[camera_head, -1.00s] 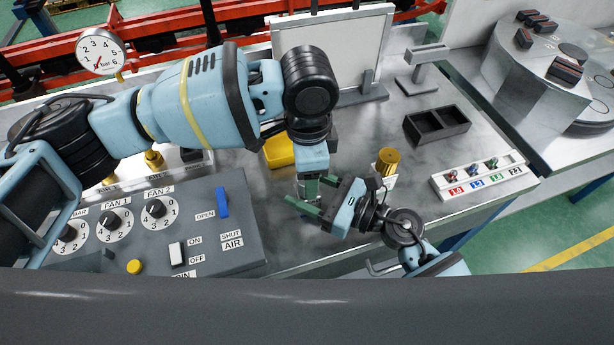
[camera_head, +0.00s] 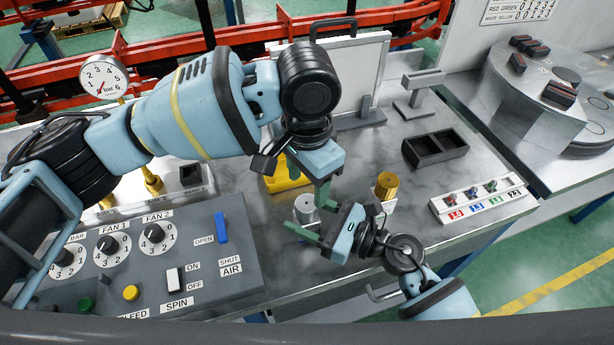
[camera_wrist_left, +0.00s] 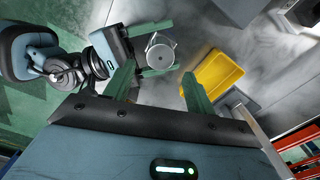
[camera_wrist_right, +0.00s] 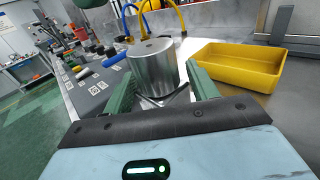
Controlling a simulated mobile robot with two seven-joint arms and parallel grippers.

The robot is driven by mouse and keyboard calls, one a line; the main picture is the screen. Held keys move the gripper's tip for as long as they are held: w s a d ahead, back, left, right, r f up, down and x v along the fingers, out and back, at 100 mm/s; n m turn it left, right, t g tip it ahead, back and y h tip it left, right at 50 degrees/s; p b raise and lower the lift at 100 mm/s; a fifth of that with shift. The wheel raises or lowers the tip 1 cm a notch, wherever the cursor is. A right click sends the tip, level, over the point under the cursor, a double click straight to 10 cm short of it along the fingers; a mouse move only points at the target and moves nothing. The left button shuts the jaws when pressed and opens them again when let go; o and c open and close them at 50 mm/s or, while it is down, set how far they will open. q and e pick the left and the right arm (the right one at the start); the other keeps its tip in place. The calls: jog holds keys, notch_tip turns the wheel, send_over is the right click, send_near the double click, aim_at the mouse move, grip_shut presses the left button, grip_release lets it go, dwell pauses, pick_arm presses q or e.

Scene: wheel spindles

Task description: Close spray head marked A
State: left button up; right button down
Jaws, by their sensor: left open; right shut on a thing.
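A silver cylinder (camera_head: 306,209) stands upright on the bench, left of a gold cylinder (camera_head: 387,185). My right gripper (camera_head: 314,222) is shut on the silver cylinder, one finger at each side; the right wrist view shows the silver cylinder (camera_wrist_right: 152,68) between the fingers. My left gripper (camera_head: 322,192) is open and empty just above and behind it. The left wrist view shows the silver cylinder (camera_wrist_left: 160,51) beyond the open left fingers, apart from them. I see no letter A on either cylinder.
A yellow bin (camera_head: 284,180) sits behind the silver cylinder, close to my left gripper. A control panel (camera_head: 205,285) with dials and a blue switch is at left. A black tray (camera_head: 436,147) and a labelled strip (camera_head: 480,198) lie at right. Bare bench lies between them.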

aim_at(307, 203)
pick_arm(q)
jog(key=shift+r+n, duration=0.2)
jog(key=shift+n, duration=0.2)
jog(key=shift+f, duration=4)
jog(key=shift+c, duration=0.2)
jog(key=c, duration=0.9)
jog(key=shift+m, duration=0.9)
jog(key=o, duration=1.1)
jog(key=shift+o, duration=0.2)
